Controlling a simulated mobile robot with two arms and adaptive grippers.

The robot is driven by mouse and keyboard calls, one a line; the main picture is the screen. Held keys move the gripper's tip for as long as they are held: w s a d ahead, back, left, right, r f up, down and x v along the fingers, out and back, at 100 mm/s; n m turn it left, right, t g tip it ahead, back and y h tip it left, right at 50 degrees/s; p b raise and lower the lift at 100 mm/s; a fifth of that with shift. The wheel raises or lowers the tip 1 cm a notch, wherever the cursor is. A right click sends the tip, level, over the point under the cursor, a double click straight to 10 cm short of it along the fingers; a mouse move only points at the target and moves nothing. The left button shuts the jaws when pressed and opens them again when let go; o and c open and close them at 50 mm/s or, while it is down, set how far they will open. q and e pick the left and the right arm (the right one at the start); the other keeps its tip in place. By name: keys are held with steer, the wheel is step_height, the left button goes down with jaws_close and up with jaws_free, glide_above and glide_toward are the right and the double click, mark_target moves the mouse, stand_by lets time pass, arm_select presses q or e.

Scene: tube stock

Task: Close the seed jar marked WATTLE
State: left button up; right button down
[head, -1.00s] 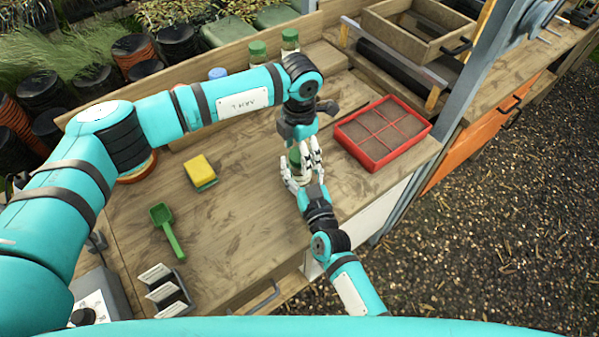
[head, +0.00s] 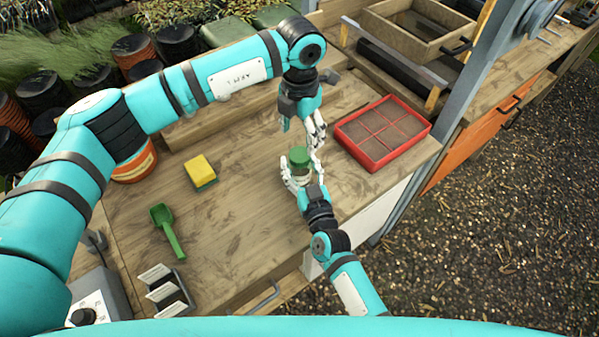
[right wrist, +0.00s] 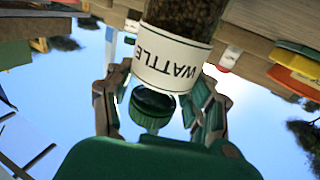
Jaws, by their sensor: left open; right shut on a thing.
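The WATTLE jar (right wrist: 182,30) holds dark seed and has a white label; it shows upside down in the right wrist view. My right gripper (head: 300,180) is shut around the jar, hiding most of its body in the head view. A green lid (head: 299,155) is at the jar's top, and a dark green lid (right wrist: 152,108) shows beyond the label in the right wrist view. I cannot tell how tightly it sits. My left gripper (head: 303,136) is open and empty, with its fingers just above and behind the lid.
A red divided tray (head: 370,157) lies to the right of the jar. A yellow and green sponge (head: 201,170) and a green scoop (head: 167,230) lie to the left. A label holder (head: 165,290) stands near the front left. The bench between is clear.

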mark_target(300, 154)
arm_select(q)
steer(key=shift+r+n, duration=0.65)
steer(key=shift+n, duration=0.25)
steer(key=shift+f, duration=0.1)
steer(key=shift+f, duration=3.95)
steer(key=shift+c, duration=0.2)
steer(key=c, duration=1.2)
steer(key=o, duration=1.4)
steer(key=shift+c, duration=0.2)
